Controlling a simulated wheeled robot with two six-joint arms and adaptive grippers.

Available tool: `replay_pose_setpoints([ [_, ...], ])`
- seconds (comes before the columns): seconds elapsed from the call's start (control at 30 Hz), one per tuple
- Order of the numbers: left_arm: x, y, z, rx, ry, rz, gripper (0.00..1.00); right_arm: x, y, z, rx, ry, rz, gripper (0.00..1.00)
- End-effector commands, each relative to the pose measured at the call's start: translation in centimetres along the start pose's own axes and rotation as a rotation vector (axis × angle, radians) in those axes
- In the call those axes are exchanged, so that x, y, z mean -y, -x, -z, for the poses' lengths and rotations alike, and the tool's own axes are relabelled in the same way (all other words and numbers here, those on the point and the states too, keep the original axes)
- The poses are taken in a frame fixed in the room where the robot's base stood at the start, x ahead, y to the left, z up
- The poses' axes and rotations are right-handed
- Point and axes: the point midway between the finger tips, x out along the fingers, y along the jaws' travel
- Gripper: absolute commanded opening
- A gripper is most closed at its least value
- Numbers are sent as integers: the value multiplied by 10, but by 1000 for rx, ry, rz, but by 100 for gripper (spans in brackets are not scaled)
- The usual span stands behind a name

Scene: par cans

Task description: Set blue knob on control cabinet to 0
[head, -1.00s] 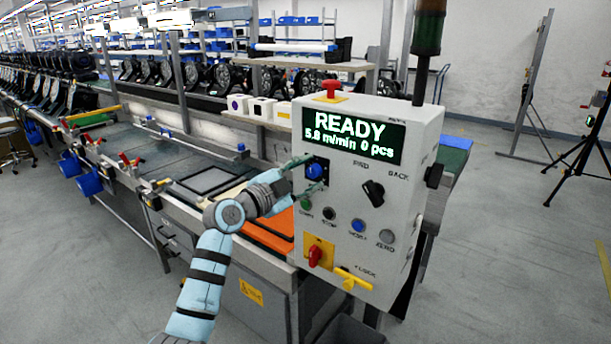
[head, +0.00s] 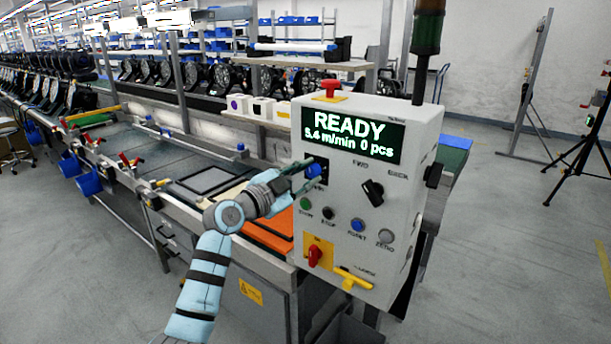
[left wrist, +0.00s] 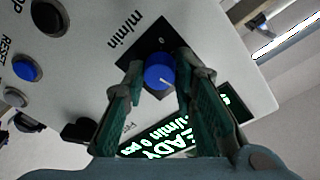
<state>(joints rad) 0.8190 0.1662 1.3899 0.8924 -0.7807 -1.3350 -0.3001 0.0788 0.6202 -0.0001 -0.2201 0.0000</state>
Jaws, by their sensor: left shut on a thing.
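The grey control cabinet (head: 340,255) stands right of centre in the head view. Its blue knob (head: 314,170) sits on a dark square plate under the display. The knob (left wrist: 160,70) also shows in the left wrist view, with a small white mark on its face. My left gripper (head: 306,180) is shut on the blue knob, with its green fingers (left wrist: 163,82) on either side of it. The display (head: 348,134) reads READY and what looks like 5.4 m/min, 0 pcs. My right gripper is not in view.
The cabinet also bears a black selector (head: 372,192), several push buttons, a red-and-yellow switch (head: 316,254) and a red button (head: 331,87) on top. A workbench with an orange mat (head: 268,236) lies to the left.

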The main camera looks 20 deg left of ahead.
Motion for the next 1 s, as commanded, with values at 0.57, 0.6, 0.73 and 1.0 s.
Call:
replay_pose_setpoints([
  [0.57,-2,0,0,-25,509,33,0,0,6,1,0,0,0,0],
  [0.6,-2,0,0,-27,548,35,0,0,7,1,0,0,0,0],
  [0.73,-3,0,0,-34,671,42,0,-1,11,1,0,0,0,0],
  [1.0,-3,0,1,-47,927,60,0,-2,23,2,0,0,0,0],
])
